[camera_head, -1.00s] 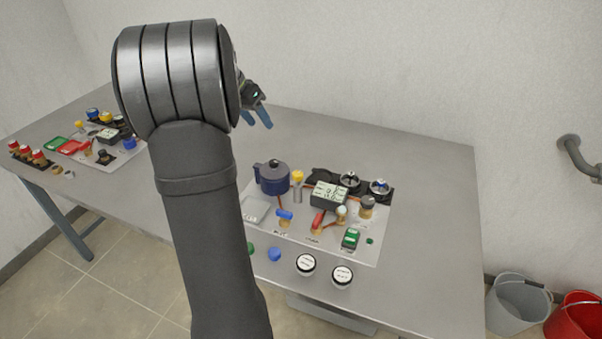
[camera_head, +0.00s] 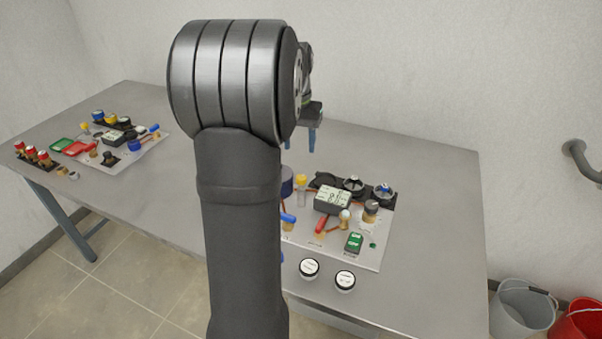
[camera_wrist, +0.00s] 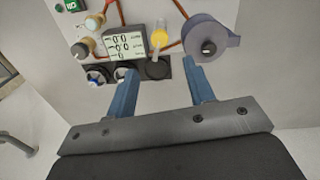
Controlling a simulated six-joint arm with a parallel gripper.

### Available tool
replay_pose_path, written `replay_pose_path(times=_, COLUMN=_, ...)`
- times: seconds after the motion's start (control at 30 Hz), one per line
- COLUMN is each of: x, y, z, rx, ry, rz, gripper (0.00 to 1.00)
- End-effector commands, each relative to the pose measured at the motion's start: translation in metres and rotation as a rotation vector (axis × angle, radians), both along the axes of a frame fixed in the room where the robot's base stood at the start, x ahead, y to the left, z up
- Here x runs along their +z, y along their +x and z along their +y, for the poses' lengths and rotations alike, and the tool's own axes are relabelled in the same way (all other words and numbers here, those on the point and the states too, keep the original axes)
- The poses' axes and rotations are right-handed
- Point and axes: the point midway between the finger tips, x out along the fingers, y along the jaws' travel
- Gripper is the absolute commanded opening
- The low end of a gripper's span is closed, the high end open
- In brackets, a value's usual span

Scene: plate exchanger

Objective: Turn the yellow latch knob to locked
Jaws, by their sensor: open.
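The yellow knob (camera_head: 301,181) stands on a short light post on the near panel, beside the dark blue pot-like housing (camera_head: 287,184). In the wrist view the yellow knob (camera_wrist: 159,37) lies just beyond the fingertips, between the display box and the blue-grey housing (camera_wrist: 208,42). My gripper (camera_head: 312,150) is open and empty, pointing down above and behind the panel; in the wrist view its two blue fingers (camera_wrist: 160,70) are spread apart, clear of the knob. My arm hides part of the housing in the head view.
A display box (camera_head: 332,199), black-based round gauges (camera_head: 354,186), a red-handled valve (camera_head: 321,224) and a green switch (camera_head: 354,242) crowd the panel (camera_head: 372,257). Two white-topped round buttons (camera_head: 309,268) sit in front. A second panel (camera_head: 146,152) is at left. The table's right side is clear.

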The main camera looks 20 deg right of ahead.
Motion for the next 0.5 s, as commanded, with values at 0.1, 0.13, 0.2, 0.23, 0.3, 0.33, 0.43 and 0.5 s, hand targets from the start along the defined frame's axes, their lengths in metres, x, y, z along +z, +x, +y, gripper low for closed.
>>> replay_pose_path(times=0.1, x=-0.028, y=-0.002, z=-0.001, rx=0.000, ry=0.002, rz=0.005, gripper=0.49)
replay_pose_path(times=0.13, x=-0.034, y=-0.001, z=-0.001, rx=-0.001, ry=0.002, rz=0.004, gripper=0.49)
replay_pose_path(times=0.2, x=-0.050, y=-0.002, z=-0.001, rx=-0.001, ry=0.002, rz=0.005, gripper=0.49)
replay_pose_path(times=0.23, x=-0.056, y=-0.002, z=-0.002, rx=-0.001, ry=0.002, rz=0.004, gripper=0.49)
replay_pose_path(times=0.3, x=-0.069, y=-0.003, z=-0.002, rx=-0.001, ry=0.002, rz=0.004, gripper=0.49)
replay_pose_path(times=0.33, x=-0.074, y=-0.003, z=-0.003, rx=-0.001, ry=0.001, rz=0.003, gripper=0.49)
replay_pose_path(times=0.43, x=-0.089, y=-0.003, z=-0.003, rx=-0.001, ry=0.001, rz=0.003, gripper=0.49)
replay_pose_path(times=0.5, x=-0.096, y=-0.003, z=-0.004, rx=-0.001, ry=0.000, rz=0.001, gripper=0.49)
